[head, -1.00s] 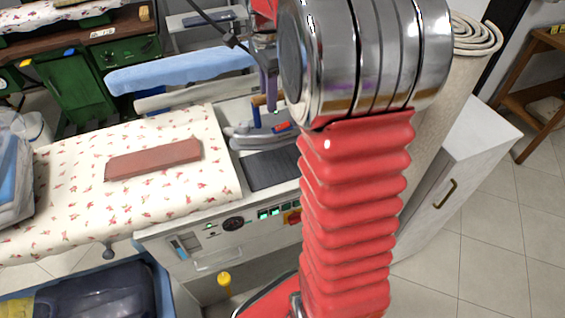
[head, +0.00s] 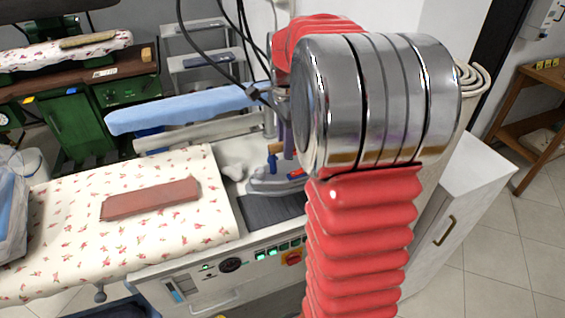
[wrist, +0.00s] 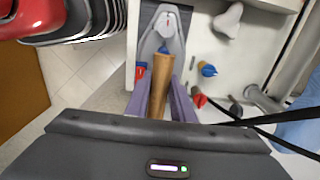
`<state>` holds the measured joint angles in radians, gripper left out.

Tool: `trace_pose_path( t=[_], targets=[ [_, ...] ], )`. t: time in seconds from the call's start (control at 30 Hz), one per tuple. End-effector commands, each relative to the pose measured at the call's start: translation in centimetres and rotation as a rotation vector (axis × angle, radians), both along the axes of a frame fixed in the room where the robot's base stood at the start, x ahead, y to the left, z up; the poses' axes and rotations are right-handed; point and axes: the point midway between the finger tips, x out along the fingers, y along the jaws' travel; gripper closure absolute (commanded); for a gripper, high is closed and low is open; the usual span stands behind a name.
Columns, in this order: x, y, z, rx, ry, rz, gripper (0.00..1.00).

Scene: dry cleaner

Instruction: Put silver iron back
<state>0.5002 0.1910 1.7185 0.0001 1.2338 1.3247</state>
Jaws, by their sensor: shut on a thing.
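The silver iron (wrist: 168,42) is a grey pointed body with a light wooden handle (wrist: 160,82) and a blue part at the handle's end. My gripper (wrist: 160,97) has its purple fingers on both sides of the handle and is shut on it. In the head view the iron (head: 268,187) shows behind and above a dark ribbed pad (head: 270,211) on the ironing station. I cannot tell whether its sole touches anything. My arm hides the iron's right end and part of the gripper in the head view.
A floral ironing board (head: 60,230) with a reddish-brown block (head: 150,198) lies to the left. A blue padded arm (head: 185,105) extends behind the station. Dark cables hang near the gripper. A white cabinet (head: 470,180) stands right of my arm.

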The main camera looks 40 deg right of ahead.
Motion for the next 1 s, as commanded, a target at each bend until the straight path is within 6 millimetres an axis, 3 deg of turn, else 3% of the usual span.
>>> trace_pose_path(
  t=[0.4, 1.0],
  targets=[
    [0.1, -0.1, -4.4, -0.004, -0.006, 0.0, 1.0],
    [0.1, -0.1, -5.8, -0.003, -0.005, 0.0, 1.0]
  ],
)
